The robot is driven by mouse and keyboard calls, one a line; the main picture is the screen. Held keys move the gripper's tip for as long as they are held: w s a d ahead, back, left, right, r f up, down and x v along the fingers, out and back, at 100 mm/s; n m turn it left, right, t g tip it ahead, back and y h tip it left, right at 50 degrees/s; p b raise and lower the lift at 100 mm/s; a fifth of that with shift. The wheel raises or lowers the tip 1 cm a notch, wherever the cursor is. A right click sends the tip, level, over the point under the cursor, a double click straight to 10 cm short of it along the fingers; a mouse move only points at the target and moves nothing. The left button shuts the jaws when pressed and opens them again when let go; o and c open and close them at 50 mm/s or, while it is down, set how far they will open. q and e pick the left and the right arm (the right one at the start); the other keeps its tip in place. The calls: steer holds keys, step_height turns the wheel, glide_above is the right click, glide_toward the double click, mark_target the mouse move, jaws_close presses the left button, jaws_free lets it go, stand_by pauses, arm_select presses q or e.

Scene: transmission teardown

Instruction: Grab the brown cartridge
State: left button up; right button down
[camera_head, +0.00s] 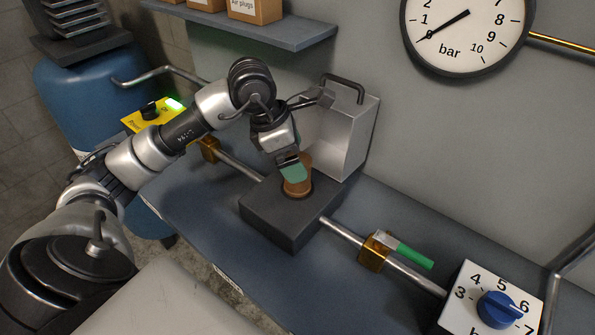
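The brown cartridge (298,188) stands upright in a round hole in the top of a dark grey block (262,207) on the blue bench. My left gripper (293,171) comes down over it from above. A teal fingertip lies across the near side of the cartridge's upper part and hides some of it. The other finger is not clearly seen, so I cannot tell whether the fingers are shut on the cartridge. My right gripper is not in view.
An open silver housing with a handle (357,135) stands right behind the block. A pipe with a green-levered valve (375,252) runs right to a blue dial (499,309). A shelf with boxes (254,10), a gauge (465,25) and a blue tank (80,95) surround the bench.

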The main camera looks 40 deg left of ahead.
mark_target(299, 190)
arm_select(q)
steer(key=x, duration=0.3)
steer(key=shift+w+d+f, duration=0.1)
steer(key=shift+d+f, duration=0.15)
steer(key=c, duration=1.1)
steer(key=shift+o, duration=0.2)
steer(key=shift+r, duration=0.1)
